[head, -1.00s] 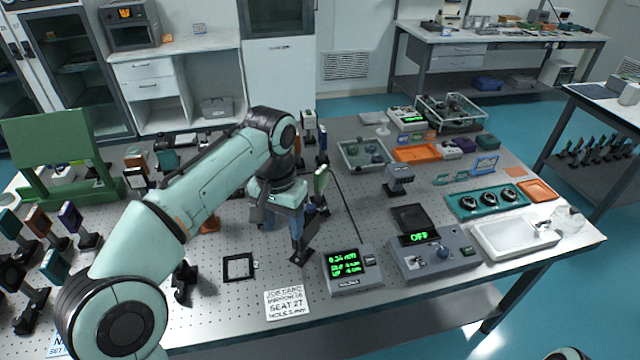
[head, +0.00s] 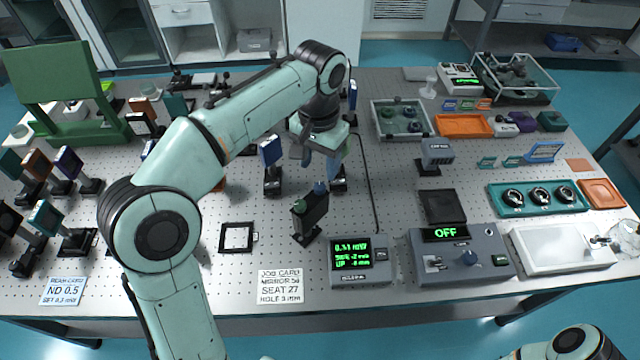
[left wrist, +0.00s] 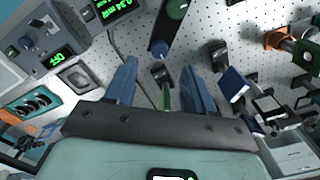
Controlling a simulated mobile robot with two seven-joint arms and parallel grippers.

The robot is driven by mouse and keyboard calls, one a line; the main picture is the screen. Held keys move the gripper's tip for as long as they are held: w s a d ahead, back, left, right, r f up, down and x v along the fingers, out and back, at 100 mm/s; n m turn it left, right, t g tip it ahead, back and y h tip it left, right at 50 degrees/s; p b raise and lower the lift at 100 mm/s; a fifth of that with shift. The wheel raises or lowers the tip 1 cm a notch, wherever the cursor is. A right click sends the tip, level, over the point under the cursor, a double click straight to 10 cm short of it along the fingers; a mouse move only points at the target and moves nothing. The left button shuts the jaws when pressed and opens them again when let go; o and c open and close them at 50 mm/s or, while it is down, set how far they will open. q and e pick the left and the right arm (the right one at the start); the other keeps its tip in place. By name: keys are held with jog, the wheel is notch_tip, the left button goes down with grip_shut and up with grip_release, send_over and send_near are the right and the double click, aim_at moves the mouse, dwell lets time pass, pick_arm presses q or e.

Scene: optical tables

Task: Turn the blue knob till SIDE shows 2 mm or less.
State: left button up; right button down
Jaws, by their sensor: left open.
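The blue knob (head: 320,187) tops a dark upright mount (head: 311,213) on the perforated table; it also shows in the left wrist view (left wrist: 158,49), beyond the fingertips. My left gripper (head: 320,163) is open and empty, above and behind the knob, apart from it. Its two blue fingers (left wrist: 160,75) are spread in the left wrist view. The readout box (head: 352,255) stands right of the mount. Its green screen reads about 0.31 mW on top; the SIDE line seems to show 2 mm, but is blurred. My right gripper is out of view.
A grey control box (head: 462,252) showing OFF stands right of the readout. A job card (head: 280,286) and a black square frame (head: 237,237) lie in front. Other upright mounts (head: 271,165) stand close to my left gripper. A cable (head: 370,185) runs behind the readout.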

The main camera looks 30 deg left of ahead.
aim_at(320, 186)
pick_arm(q)
notch_tip(320, 186, down, 7)
jog(key=shift+w+f+b, duration=0.1)
jog(key=shift+w+b, duration=0.05)
jog(key=shift+b, duration=0.45)
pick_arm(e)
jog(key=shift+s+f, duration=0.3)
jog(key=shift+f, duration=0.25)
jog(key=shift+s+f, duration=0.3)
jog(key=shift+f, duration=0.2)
